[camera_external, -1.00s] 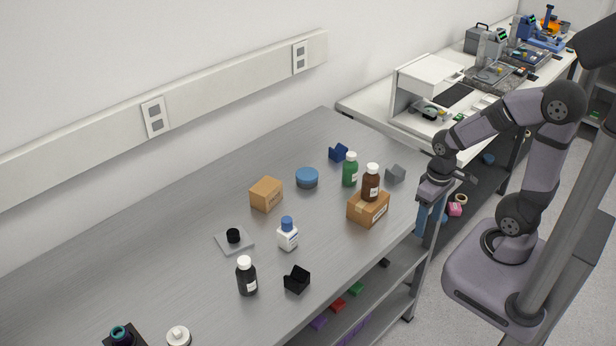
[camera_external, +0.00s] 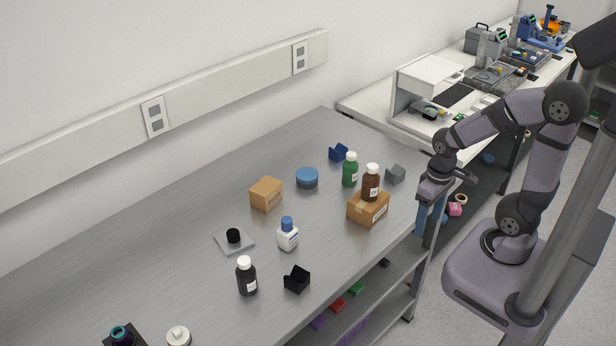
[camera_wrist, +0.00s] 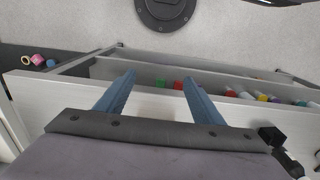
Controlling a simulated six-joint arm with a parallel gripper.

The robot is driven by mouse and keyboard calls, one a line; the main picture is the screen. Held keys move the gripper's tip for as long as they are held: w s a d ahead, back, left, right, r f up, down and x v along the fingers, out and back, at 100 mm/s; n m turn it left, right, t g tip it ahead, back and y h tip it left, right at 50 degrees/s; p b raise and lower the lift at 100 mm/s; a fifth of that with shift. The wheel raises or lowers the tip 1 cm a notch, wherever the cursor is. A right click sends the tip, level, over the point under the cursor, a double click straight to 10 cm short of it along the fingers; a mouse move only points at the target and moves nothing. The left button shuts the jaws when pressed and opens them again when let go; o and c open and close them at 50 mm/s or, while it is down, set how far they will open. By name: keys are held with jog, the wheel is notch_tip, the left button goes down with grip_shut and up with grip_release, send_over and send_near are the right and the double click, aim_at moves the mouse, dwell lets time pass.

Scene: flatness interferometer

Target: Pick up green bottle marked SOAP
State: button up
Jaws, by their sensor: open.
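The green bottle (camera_external: 350,171) has a white cap and a white label too small to read. It stands upright on the metal table, behind and left of a brown bottle (camera_external: 371,184) that stands on a cardboard box (camera_external: 367,209). My gripper (camera_external: 458,176) is at the table's right edge, apart from the green bottle and to its right. In the wrist view my gripper's two blue fingers (camera_wrist: 156,97) are spread with nothing between them. The green bottle is not in the wrist view.
A grey block (camera_external: 395,174) lies between the green bottle and my gripper. A blue holder (camera_external: 339,152) and a blue round container (camera_external: 307,177) stand near the bottle. Another box (camera_external: 266,194) and a white bottle (camera_external: 288,235) are farther left. The table's back left is clear.

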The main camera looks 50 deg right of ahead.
notch_tip(320, 180, up, 5)
jog(key=n+t+y+b, duration=0.35)
jog(key=t+y, duration=0.25)
jog(key=t, duration=0.7)
send_near(350, 166)
jog(key=w+f, duration=0.1)
jog(key=w+f+n, duration=0.1)
jog(key=w, duration=0.1)
jog(key=shift+w+d, duration=0.15)
jog(key=shift+d, duration=0.05)
jog(key=shift+f, duration=0.3)
jog(key=shift+p+x, duration=0.8)
jog(key=shift+x, duration=0.75)
jog(key=shift+p+x, duration=0.8)
jog(key=shift+x, duration=1.3)
